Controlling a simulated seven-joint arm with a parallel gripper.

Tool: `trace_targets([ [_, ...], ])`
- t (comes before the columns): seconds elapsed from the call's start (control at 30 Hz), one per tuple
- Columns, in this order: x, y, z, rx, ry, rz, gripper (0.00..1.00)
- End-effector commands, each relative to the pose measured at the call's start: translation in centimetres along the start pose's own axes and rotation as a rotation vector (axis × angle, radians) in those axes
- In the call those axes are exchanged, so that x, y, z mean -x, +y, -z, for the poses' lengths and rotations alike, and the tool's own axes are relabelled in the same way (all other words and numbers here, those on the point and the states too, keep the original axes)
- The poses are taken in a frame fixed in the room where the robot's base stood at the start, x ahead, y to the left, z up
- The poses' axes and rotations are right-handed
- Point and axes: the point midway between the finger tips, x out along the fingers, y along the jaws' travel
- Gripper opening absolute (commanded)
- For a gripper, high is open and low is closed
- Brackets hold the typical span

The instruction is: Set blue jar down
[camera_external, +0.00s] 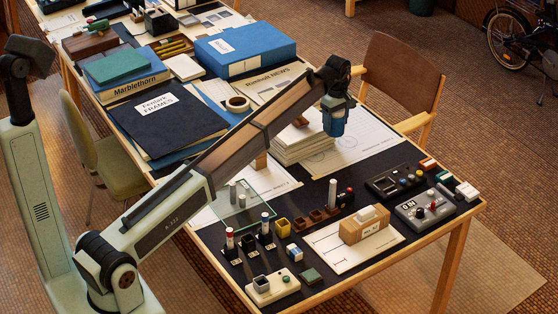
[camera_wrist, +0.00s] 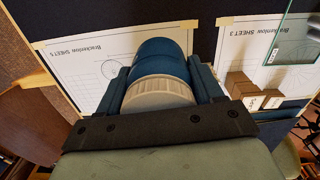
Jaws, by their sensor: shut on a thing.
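The blue jar (camera_external: 335,124) hangs in the air below my wrist, over the right rear part of the dark table. In the wrist view the jar (camera_wrist: 161,59) shows a rounded blue body and a pale ribbed band or lid nearest the camera. My gripper (camera_external: 337,105) is shut on the jar, with one dark blue finger on each side of it in the wrist view. The jar's underside is hidden. A stack of pale sheets or tiles (camera_external: 300,148) lies below and left of the jar in the external view; I see clear air around the jar.
Drawing sheets (camera_external: 365,140) lie under and beside the stack. A glass pane (camera_external: 240,205), small cups and pegs stand front left. A wooden block (camera_external: 364,225) sits on a white sheet, with control boxes (camera_external: 425,209) to its right. A brown chair (camera_external: 400,75) stands behind.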

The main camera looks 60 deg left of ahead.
Motion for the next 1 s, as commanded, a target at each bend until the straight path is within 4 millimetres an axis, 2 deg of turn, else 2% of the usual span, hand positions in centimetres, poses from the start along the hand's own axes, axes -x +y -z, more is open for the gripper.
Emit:
trace_targets([
  [0.03, -0.1, -1.0, 1.1, 0.006, 0.001, 0.001, 0.14],
  [0.27, -0.1, -4.6, 5.3, 0.02, 0.001, 0.001, 0.14],
  [0.37, -0.1, -6.9, 7.8, 0.03, 0.001, 0.001, 0.14],
  [0.7, 0.1, -17.9, 17.2, 0.069, 0.001, 0.0, 0.13],
  [1.0, 0.1, -28.6, 23.7, 0.104, 0.001, 0.0, 0.13],
])
